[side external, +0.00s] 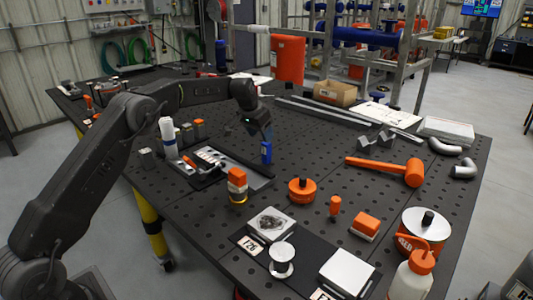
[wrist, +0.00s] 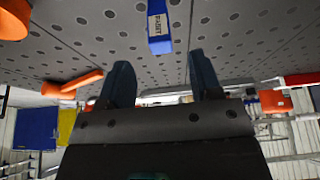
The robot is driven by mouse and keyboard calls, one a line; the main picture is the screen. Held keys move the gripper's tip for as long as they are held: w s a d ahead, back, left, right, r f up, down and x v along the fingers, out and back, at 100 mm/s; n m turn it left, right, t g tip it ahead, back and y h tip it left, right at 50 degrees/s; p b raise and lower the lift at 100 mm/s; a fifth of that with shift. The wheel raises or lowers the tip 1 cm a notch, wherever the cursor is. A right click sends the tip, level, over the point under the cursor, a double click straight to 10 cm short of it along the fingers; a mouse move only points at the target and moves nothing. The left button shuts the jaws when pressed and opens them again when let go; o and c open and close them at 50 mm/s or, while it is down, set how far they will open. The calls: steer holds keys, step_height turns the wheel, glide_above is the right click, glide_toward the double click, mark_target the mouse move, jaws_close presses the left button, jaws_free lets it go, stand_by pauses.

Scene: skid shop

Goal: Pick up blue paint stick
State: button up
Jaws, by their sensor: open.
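The blue paint stick (side external: 266,153) stands upright on the dark perforated table, directly below my gripper in the side view. In the wrist view the blue paint stick (wrist: 160,30) shows a white label with dark lettering and lies ahead of the gap between my fingers. My gripper (side external: 263,134) points down just above it, and in the side view the fingers partly overlap its top. My gripper (wrist: 160,68) is open, with its two fingers apart and nothing between them. Whether a finger touches the stick cannot be told.
A dark tray with tools (side external: 222,163) lies just left of the stick. An orange-capped yellow part (side external: 237,185) and an orange round container (side external: 302,190) stand in front. An orange mallet (side external: 390,168) lies to the right. Bare perforated table lies between the stick and the mallet.

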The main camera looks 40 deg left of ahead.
mark_target(266, 150)
steer(key=x, duration=0.8)
steer(key=shift+f, duration=0.45)
steer(key=c, duration=1)
steer(key=shift+r, duration=0.1)
